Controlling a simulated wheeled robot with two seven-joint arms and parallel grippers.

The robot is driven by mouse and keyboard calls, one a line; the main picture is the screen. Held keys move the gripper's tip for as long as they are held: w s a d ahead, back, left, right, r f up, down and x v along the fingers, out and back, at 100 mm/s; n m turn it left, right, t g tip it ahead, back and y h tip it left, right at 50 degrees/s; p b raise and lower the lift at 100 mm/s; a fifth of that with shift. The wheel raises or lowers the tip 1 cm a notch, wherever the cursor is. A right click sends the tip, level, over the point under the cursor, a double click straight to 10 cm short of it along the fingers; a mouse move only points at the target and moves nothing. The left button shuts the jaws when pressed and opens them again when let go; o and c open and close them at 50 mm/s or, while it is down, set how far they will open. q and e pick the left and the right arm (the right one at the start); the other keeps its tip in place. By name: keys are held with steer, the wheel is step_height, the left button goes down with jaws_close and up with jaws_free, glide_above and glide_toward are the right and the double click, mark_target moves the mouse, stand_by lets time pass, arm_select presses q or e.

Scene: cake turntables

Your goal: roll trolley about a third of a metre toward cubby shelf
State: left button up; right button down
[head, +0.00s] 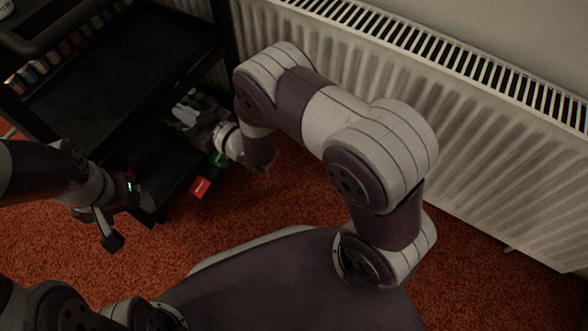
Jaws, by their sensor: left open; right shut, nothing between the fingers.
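The trolley (120,75) is black, with a flat upper shelf and a lower shelf (165,180), at the upper left of the head view. Its top and left parts run out of the picture. My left gripper (127,220) is open and empty beside the trolley's near lower corner. I cannot tell whether it touches the trolley. My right gripper (186,113) is shut on nothing and lies over the area between the trolley's upper and lower shelves. Whether it touches the trolley is unclear. No cubby shelf can be made out.
A row of small coloured bottles (42,66) stands along the upper shelf's left side. A red item (200,188) shows at the lower shelf's right edge. A white radiator (480,150) runs along the wall at the right. The orange carpet (280,205) is bare between trolley and radiator.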

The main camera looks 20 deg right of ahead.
steer(key=p+v, duration=0.3)
steer(key=v, duration=0.7)
